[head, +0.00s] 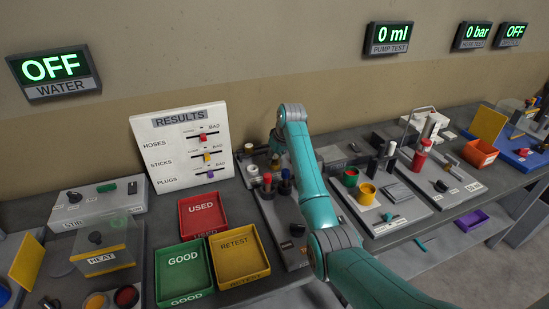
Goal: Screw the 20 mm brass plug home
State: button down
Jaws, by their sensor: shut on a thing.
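My arm reaches from the bottom right to the back of the bench and bends down at its far end. My gripper (275,160) is small and dark there, just behind the bottles with dark tops, and partly hidden. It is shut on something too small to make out. I cannot pick out the brass plug or its threaded hole, nor tell whether the plug is seated. A grey station plate (295,256) runs under the bottles and behind my arm.
The red USED tray (203,234), green GOOD tray (184,292) and yellow RETEST tray (263,268) stand left of my arm. The white RESULTS board (150,139) leans behind them. WATER (52,74) reads OFF.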

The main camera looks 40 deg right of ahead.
jog(key=m+h, duration=0.1)
jog(key=m, duration=0.2)
jog(key=shift+f, duration=0.15)
jog(key=m+h, duration=0.1)
jog(key=m, duration=0.2)
jog(key=shift+g, duration=0.4)
jog(key=shift+s+f+m+g+h, duration=0.1)
jog(key=shift+m+g+h, duration=0.2)
jog(key=shift+m, duration=0.6)
jog(key=shift+f+m+g+h, duration=0.15)
jog(key=shift+m+h, duration=0.25)
jog(key=shift+m, duration=0.5)
jog(key=shift+r, duration=0.1)
